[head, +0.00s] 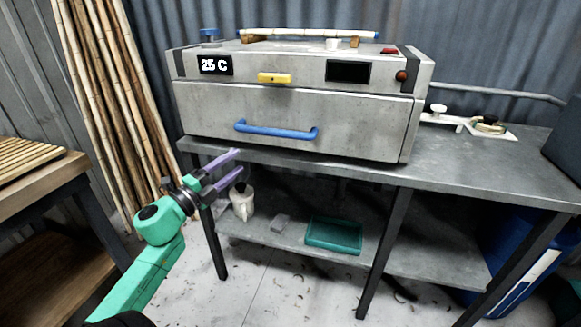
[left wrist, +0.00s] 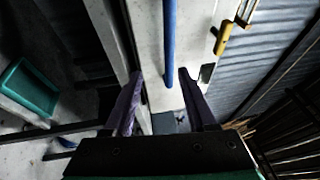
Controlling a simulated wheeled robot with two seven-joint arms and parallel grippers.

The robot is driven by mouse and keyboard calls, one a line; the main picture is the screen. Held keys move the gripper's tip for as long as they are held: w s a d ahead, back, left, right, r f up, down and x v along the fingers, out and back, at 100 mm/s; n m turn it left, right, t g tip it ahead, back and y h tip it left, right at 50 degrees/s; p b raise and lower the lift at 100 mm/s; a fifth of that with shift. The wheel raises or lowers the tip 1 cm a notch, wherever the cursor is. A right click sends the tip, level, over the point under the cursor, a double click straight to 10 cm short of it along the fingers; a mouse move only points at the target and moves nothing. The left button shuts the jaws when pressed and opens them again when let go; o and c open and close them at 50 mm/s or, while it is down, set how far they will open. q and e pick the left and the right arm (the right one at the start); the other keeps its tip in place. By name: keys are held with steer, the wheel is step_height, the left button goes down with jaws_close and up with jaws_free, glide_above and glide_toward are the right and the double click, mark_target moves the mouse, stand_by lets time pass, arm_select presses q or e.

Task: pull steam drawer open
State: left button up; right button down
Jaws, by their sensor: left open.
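The steam drawer (head: 290,112) is the wide grey front of the steam box (head: 300,70), and it looks shut. Its blue bar handle (head: 276,131) runs across the front. My left gripper (head: 232,170) is open and empty, to the lower left of the handle and apart from it. In the left wrist view the blue handle (left wrist: 170,45) runs down from the top edge, and its near end lies between the two purple fingers of the gripper (left wrist: 160,80), beyond their tips. My right gripper is not in view.
The box stands on a grey metal table (head: 480,165). A teal tray (head: 333,235) and a pale jug (head: 242,202) are on its lower shelf. Rattan poles (head: 105,100) lean at the left by a wooden bench (head: 40,175). A yellow latch (head: 274,78) sits above the drawer.

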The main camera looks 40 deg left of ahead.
mark_target(274, 132)
arm_select(q)
steer(key=shift+m+h, duration=0.4)
steer(key=shift+m, duration=0.1)
steer(key=w+r, duration=0.1)
steer(key=w, duration=0.3)
steer(key=w+d+r, duration=0.1)
steer(key=w, duration=0.4)
steer(key=w+d+r+p, duration=0.1)
steer(key=w+r, duration=0.1)
steer(key=w, duration=0.3)
steer(key=shift+w, duration=0.2)
jaws_close()
